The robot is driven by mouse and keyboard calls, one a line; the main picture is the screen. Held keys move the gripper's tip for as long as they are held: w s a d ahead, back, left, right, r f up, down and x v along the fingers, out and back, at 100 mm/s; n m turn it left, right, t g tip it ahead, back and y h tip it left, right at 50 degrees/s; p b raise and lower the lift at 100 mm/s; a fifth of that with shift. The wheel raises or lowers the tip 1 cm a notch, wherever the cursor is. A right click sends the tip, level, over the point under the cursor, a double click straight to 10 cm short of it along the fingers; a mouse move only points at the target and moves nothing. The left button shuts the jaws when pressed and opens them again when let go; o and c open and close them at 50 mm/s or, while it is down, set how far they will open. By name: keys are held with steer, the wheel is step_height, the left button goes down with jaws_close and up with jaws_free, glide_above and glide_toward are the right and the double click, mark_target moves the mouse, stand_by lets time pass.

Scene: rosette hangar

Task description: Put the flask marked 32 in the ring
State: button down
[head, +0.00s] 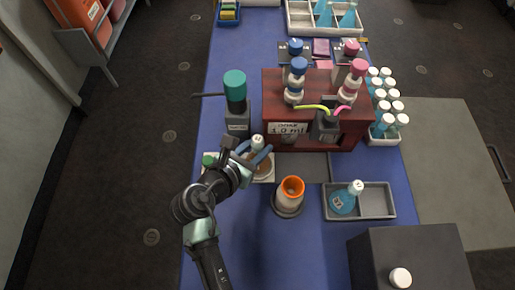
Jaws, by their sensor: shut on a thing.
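My gripper (254,153) is shut on a white-capped flask (257,141), with blue fingers on either side below the cap. The flask is upright over a pale square plate (266,179). A brownish round shape shows under the fingers; I cannot tell whether it is the flask's body or a ring, nor whether the flask rests on the plate. Its marking is hidden. Another flask (341,204), with blue liquid and a white cap, leans in a grey tray (376,214); its label is too small to read surely.
A dark red cabinet (350,136) with bottles on top stands behind, beside a teal-capped bottle (235,88). A rack of capped vials (384,138) is at right. A dark box (420,250) stands front right.

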steer(key=shift+f, duration=0.4)
steer(key=shift+f, duration=0.15)
steer(key=c, duration=0.5)
jaws_free()
